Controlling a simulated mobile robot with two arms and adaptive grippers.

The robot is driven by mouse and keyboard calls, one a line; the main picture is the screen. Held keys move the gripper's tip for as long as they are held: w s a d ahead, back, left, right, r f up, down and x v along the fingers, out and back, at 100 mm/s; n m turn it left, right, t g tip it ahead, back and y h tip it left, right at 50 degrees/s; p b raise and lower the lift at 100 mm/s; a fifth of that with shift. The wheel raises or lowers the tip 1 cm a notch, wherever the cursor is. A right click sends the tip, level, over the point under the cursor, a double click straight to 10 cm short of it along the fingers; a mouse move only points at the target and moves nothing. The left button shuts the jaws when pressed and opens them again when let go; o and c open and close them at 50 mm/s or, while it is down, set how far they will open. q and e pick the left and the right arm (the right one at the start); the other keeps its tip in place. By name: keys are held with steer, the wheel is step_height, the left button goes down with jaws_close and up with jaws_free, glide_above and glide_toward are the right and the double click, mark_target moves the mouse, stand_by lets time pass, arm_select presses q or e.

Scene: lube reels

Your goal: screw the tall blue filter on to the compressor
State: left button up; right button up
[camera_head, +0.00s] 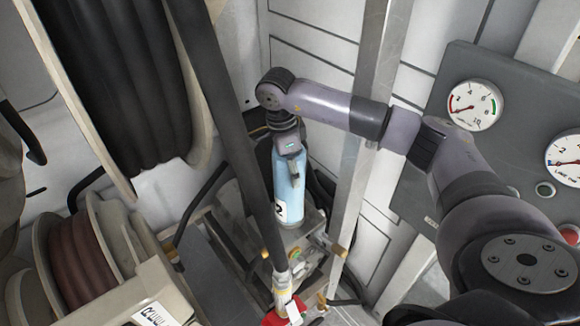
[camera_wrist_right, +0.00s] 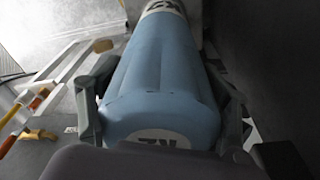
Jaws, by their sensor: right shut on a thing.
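The tall blue filter (camera_head: 288,188) stands nearly upright in the head view, with a white label near its lower end. My right gripper (camera_head: 287,146) is around its upper part. In the right wrist view the blue filter (camera_wrist_right: 165,75) lies between the two fingers of my right gripper (camera_wrist_right: 162,105), which is shut on it. The filter's lower end is at the metal compressor parts (camera_head: 304,249). I cannot tell whether it touches them or is threaded on. My left gripper is not in view.
A dark hose (camera_head: 235,140) hangs down in front, left of the filter, ending near a red fitting (camera_head: 280,318). A metal post (camera_head: 362,130) stands to the right. Hose reels (camera_head: 85,245) fill the left. A gauge panel (camera_head: 510,140) is at right.

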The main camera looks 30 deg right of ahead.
steer(key=m, duration=0.3)
steer(key=shift+r, duration=0.1)
steer(key=shift+m+g+y+p, duration=0.35)
steer(key=shift+m+p, duration=0.25)
steer(key=shift+m, duration=2.1)
steer(key=shift+a+m+y+p, duration=0.1)
steer(key=shift+m+y+p, duration=0.4)
steer(key=shift+m, duration=2.1)
